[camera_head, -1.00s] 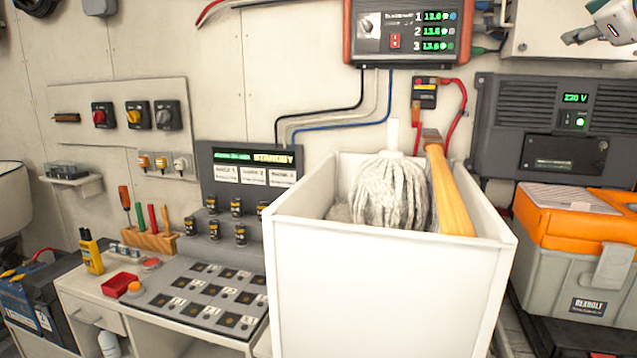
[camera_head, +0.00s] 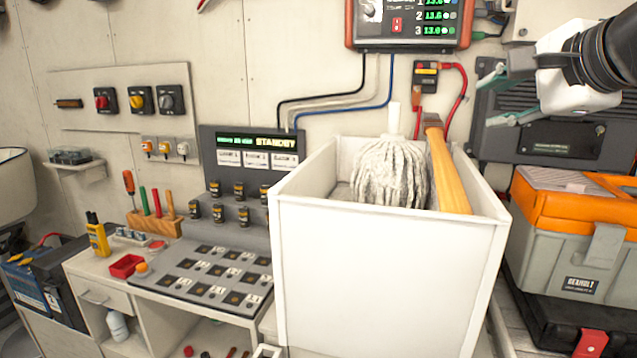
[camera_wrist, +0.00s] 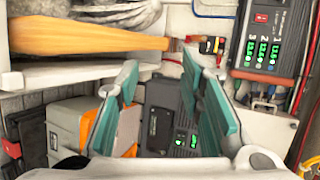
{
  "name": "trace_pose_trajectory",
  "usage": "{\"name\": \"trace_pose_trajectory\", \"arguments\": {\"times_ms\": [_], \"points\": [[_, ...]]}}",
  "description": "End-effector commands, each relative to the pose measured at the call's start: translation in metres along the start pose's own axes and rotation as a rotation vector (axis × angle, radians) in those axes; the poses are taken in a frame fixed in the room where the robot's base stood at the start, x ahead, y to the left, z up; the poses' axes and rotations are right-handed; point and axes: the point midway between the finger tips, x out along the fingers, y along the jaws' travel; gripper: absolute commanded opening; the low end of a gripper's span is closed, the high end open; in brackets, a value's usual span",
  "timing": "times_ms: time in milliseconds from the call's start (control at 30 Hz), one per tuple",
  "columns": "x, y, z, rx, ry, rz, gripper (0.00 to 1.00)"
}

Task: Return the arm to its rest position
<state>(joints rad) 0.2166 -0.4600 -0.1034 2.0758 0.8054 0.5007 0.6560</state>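My gripper (camera_head: 497,95) is at the upper right of the head view, with part of my dark arm behind it. Its two teal fingers point left and are spread apart. In the wrist view my gripper (camera_wrist: 158,78) also shows open, with nothing held between the fingers. It is in the air in front of the grey power unit (camera_head: 560,140) and above the orange and grey toolbox (camera_head: 590,240). Most of my arm is outside the head view.
A white bin (camera_head: 385,270) holds a mop head (camera_head: 390,172) and a wooden-handled tool (camera_head: 447,168), left of my gripper. A charger panel (camera_head: 408,22) with cables hangs on the wall above. A control desk (camera_head: 205,275) stands at the left.

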Motion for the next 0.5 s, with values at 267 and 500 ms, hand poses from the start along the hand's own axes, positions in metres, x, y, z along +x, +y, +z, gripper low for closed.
{"name": "trace_pose_trajectory", "arguments": {"times_ms": [267, 500], "points": [[-0.04, 0.168, 0.078, -0.752, -0.277, 0.372, 0.34], [-0.091, 0.281, 0.08, -1.276, -0.502, 0.621, 0.34]]}}
